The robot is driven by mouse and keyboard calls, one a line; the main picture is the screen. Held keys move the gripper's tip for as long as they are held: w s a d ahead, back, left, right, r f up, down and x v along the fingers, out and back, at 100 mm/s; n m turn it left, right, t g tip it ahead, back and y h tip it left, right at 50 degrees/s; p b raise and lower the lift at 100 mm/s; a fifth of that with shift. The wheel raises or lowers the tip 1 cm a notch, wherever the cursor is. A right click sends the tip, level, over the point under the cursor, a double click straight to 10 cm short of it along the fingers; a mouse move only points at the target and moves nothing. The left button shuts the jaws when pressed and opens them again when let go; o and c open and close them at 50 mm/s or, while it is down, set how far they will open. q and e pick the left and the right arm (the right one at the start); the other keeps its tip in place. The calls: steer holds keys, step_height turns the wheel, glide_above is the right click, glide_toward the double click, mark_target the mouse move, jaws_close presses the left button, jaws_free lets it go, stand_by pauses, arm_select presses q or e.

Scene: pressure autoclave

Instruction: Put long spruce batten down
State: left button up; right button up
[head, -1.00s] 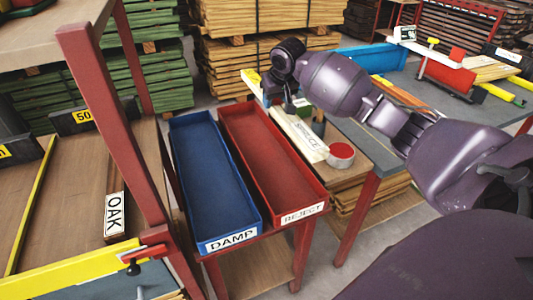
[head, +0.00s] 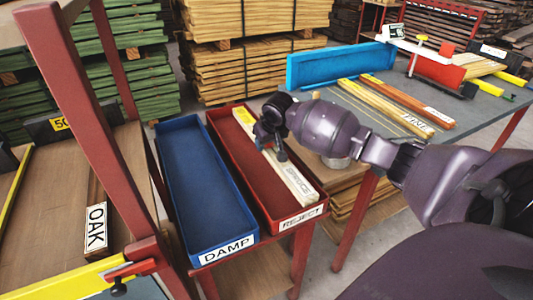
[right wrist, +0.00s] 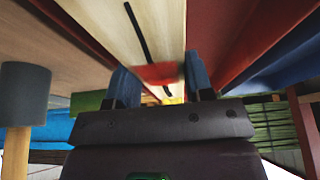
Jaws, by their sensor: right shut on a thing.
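The long spruce batten (head: 296,178) is pale, with SPRUCE lettered near its front end. It lies lengthwise along the right side of the red REJECT tray (head: 243,165), within its outline. I cannot tell whether it touches the tray floor. My right gripper (head: 268,138) is shut on the batten toward its far half, reaching in from the right. In the right wrist view the batten (right wrist: 143,30) runs between the blue fingers, with a red mark by the grip. The blue DAMP tray (head: 203,190) stands directly left and is empty. My left gripper is not in view.
The grey bench (head: 455,100) at right carries a blue trough (head: 335,66), a batten marked PINE (head: 385,105) and a red fixture (head: 435,68). A wooden shelf with an OAK block (head: 96,228) and a red post (head: 85,120) stand at left. Timber stacks fill the back.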

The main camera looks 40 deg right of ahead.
step_height(320, 180, down, 4)
steer(key=shift+r+b, duration=0.1)
steer(key=shift+b, duration=0.3)
steer(key=shift+f, duration=0.35)
steer(key=shift+r, duration=0.15)
steer(key=o, duration=0.8)
steer(key=shift+c, duration=0.2)
steer(key=o, duration=0.3)
steer(key=shift+o, duration=0.2)
